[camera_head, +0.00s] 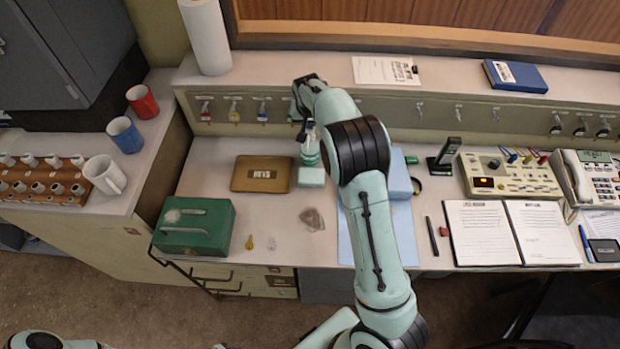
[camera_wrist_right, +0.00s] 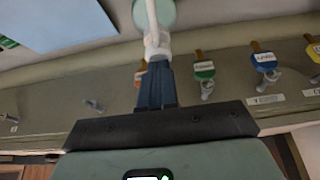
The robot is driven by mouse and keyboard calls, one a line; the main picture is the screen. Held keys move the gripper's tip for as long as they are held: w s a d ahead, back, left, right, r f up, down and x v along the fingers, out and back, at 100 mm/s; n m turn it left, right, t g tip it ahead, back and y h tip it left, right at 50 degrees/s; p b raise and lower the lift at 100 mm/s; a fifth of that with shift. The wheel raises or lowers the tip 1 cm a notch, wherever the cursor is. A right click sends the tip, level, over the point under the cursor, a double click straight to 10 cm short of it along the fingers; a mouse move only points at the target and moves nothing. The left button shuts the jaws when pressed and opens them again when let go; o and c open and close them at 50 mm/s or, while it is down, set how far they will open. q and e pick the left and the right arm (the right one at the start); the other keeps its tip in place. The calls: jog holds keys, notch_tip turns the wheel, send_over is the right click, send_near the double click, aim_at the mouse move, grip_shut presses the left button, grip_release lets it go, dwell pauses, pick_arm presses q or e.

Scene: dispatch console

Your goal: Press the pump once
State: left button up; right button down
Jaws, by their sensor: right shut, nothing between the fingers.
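The pump bottle (camera_head: 311,154), a clear bottle with teal contents and a white pump top, stands upright on the desk beside a small pale teal block. In the right wrist view, its white pump top (camera_wrist_right: 155,38) lies just past my fingertips. My right gripper (camera_head: 303,132) is above the bottle, pointing down, with the fingers shut and empty. The shut dark blue fingers of the right gripper (camera_wrist_right: 157,62) show end-on to the pump top. I cannot tell if they touch it. My left gripper is not in view.
A brown tray (camera_head: 260,173) and green cash box (camera_head: 195,226) lie left of the bottle. A row of hooks with keys (camera_head: 235,110) runs along the panel behind. My right arm covers part of a blue mat (camera_head: 345,240). A radio (camera_head: 445,155) stands to the right.

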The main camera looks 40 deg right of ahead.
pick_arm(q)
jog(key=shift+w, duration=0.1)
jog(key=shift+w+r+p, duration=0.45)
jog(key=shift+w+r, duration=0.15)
pick_arm(e)
jog(key=shift+r, duration=1.1)
jog(key=shift+r, duration=0.15)
jog(key=shift+w+r+p, duration=0.1)
jog(key=shift+r+p, duration=0.45)
jog(key=shift+r, duration=0.95)
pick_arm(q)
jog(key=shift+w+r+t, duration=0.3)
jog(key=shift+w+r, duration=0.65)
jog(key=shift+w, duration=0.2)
pick_arm(e)
notch_tip(320, 180, up, 3)
jog(key=shift+f, duration=0.1)
